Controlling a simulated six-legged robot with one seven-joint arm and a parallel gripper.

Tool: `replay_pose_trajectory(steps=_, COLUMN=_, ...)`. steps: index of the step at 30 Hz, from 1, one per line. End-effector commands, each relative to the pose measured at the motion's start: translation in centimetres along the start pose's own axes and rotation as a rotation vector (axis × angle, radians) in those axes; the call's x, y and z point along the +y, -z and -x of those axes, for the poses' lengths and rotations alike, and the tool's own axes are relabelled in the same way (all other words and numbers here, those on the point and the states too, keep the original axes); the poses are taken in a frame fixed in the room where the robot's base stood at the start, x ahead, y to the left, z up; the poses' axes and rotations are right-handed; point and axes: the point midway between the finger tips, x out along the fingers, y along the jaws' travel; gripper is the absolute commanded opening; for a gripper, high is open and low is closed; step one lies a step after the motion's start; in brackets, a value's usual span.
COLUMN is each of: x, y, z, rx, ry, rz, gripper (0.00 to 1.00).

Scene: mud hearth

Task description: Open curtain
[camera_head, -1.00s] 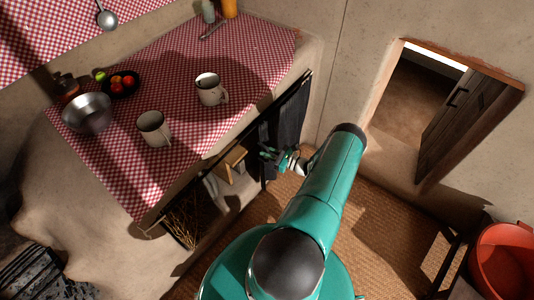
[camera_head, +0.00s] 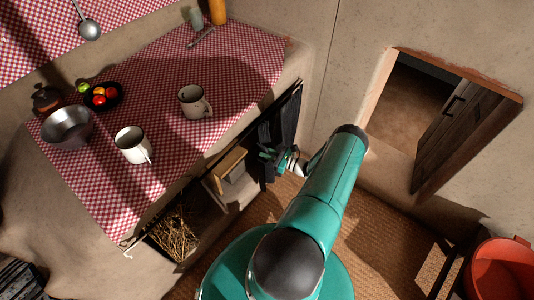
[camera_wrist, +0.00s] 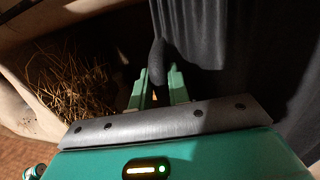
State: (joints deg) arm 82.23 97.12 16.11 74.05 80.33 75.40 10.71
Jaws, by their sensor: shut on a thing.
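A dark grey curtain (camera_head: 285,118) hangs from a rod under the counter, bunched toward the right end of the opening. In the wrist view the curtain (camera_wrist: 250,60) fills the right side in folds. My gripper (camera_head: 268,154) is at the curtain's left edge. In the wrist view my gripper (camera_wrist: 158,82) has a dark fold of cloth between its green fingers and is shut on it. The left part of the opening under the counter is uncovered.
Straw (camera_head: 175,238) and a wooden stool-like piece (camera_head: 229,165) show in the space below the counter. Mugs (camera_head: 133,145), a metal bowl (camera_head: 68,127) and a fruit dish (camera_head: 101,96) stand on the checked cloth. A red tub (camera_head: 500,270) stands at the lower right.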

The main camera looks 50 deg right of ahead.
Motion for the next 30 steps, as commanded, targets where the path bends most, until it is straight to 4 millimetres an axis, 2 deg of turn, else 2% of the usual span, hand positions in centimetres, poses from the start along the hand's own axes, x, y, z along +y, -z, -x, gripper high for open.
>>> replay_pose_trajectory(steps=14, x=0.3, y=0.0, z=0.0, rx=0.001, ry=-0.001, rz=-0.001, gripper=0.00)
replay_pose_trajectory(steps=15, x=0.3, y=0.0, z=0.0, rx=0.000, ry=-0.001, rz=-0.001, gripper=0.24)
replay_pose_trajectory(steps=17, x=0.3, y=0.0, z=0.0, rx=0.000, ry=-0.001, rz=-0.001, gripper=0.35)
replay_pose_trajectory(steps=26, x=0.1, y=0.0, z=0.1, rx=0.000, ry=-0.001, rz=-0.001, gripper=0.37)
replay_pose_trajectory(steps=30, x=-0.1, y=0.0, z=1.2, rx=0.000, ry=0.001, rz=-0.001, gripper=0.37)
